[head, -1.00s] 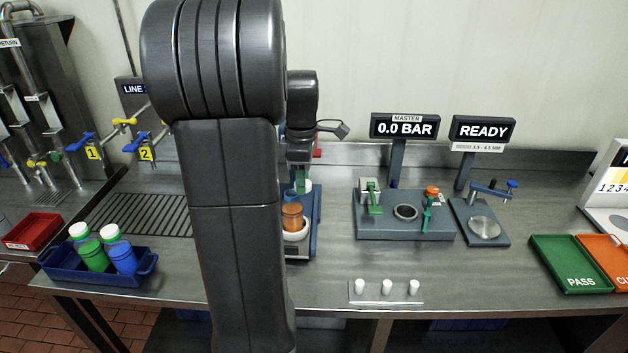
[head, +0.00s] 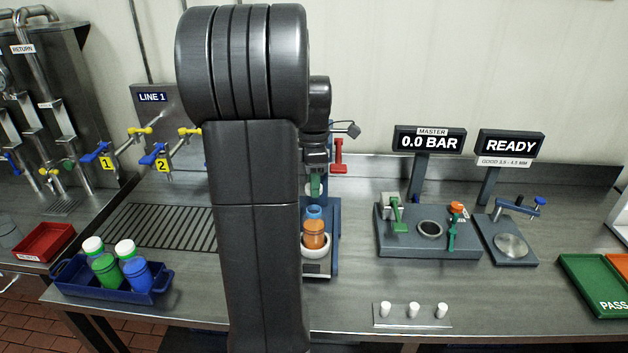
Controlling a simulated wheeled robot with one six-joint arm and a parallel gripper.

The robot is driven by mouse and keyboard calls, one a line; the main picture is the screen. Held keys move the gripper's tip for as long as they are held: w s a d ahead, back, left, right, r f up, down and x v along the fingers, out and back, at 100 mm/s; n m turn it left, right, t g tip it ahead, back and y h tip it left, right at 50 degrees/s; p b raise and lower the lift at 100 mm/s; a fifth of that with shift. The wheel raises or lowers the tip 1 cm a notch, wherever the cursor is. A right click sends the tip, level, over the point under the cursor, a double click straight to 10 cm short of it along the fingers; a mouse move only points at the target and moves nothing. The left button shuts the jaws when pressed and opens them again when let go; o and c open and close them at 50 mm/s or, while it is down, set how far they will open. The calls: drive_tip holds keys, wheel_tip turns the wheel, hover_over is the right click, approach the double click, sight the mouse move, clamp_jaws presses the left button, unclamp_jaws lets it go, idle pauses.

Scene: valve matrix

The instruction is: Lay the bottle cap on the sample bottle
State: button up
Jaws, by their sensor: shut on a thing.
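The sample bottle (head: 315,238) holds orange liquid and has a blue neck. It stands upright in a white ring on a blue stand, just right of my arm. My gripper (head: 316,186) is above and slightly behind the bottle's neck, with green fingers pointing down. It is shut on the bottle cap (head: 309,189), a white piece mostly hidden by the fingers. The cap appears apart from the bottle's neck, with a small gap; the exact depth between them is hard to tell.
My arm fills the middle left. A blue tray (head: 68,286) with capped bottles stands at left. A grey fixture (head: 400,243) with a round hole and green handles is at right. A plate (head: 385,322) with three small white pieces lies in front. Bare counter separates them.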

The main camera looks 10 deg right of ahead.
sight(314, 209)
drive_tip(key=shift+f+b, duration=1.6)
drive_tip(key=shift+f, duration=0.85)
drive_tip(key=shift+f, duration=0.3)
drive_tip(key=o, duration=1)
drive_tip(key=shift+r, duration=0.1)
wheel_tip(314, 209, up, 14)
drive_tip(key=shift+f, duration=0.15)
drive_tip(key=shift+f, duration=0.1)
